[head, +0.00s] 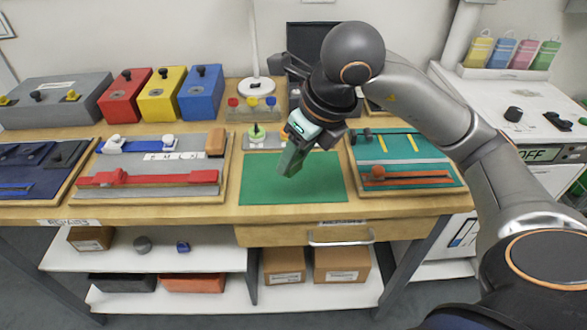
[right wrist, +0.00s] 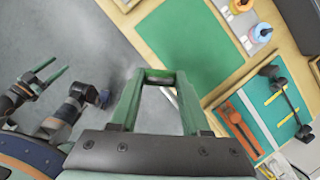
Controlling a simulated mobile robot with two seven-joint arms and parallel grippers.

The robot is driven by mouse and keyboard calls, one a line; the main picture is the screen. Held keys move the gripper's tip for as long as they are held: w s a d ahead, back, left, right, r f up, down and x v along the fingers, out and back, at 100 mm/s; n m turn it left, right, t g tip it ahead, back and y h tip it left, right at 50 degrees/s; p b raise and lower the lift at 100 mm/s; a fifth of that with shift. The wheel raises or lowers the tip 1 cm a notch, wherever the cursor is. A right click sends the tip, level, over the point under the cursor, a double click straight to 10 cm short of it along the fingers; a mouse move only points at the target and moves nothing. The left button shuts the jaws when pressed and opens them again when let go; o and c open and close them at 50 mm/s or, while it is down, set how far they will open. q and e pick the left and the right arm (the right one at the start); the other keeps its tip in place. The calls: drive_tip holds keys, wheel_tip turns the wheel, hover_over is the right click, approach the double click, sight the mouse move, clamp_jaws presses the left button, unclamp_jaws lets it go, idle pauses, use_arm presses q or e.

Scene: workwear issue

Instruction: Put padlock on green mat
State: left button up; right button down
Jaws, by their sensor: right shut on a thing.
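The green mat (head: 320,190) lies flat at the middle front of the wooden table. It also shows in the right wrist view (right wrist: 180,45). My right gripper (head: 286,172) is above the mat's left part, pointing down. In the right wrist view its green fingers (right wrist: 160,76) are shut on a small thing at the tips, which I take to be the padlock. The thing is mostly hidden, so its shape is not clear. My left gripper (right wrist: 42,80) shows only in the right wrist view, with its two fingers apart and nothing between them.
A teal board (head: 402,143) with orange and yellow parts is right of the mat. A tray with red and blue handles (head: 148,193) is to its left. A small stand with a green knob (head: 257,133) is just behind. The mat's visible surface is clear.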

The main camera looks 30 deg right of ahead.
drive_tip(key=w+d+f, duration=0.1)
drive_tip(key=w+f, duration=0.1)
drive_tip(key=w+d+f, duration=0.2)
drive_tip(key=w+f, duration=0.1)
drive_tip(key=w+d+f, duration=0.2)
drive_tip(key=w, duration=0.1)
drive_tip(key=shift+d+f, duration=0.1)
drive_tip(key=shift+f, duration=0.05)
drive_tip(key=shift+w+f, duration=0.1)
drive_tip(key=shift+f, duration=0.05)
drive_tip(key=shift+w+d+f, duration=0.1)
drive_tip(key=shift+f, duration=0.85)
drive_tip(key=shift+w+d+f, duration=0.1)
drive_tip(key=shift+f, duration=0.8)
drive_tip(key=shift+f, duration=0.1)
drive_tip(key=shift+f+b, duration=0.15)
drive_tip(key=shift+b, duration=0.2)
drive_tip(key=shift+c, duration=1.8)
unclamp_jaws()
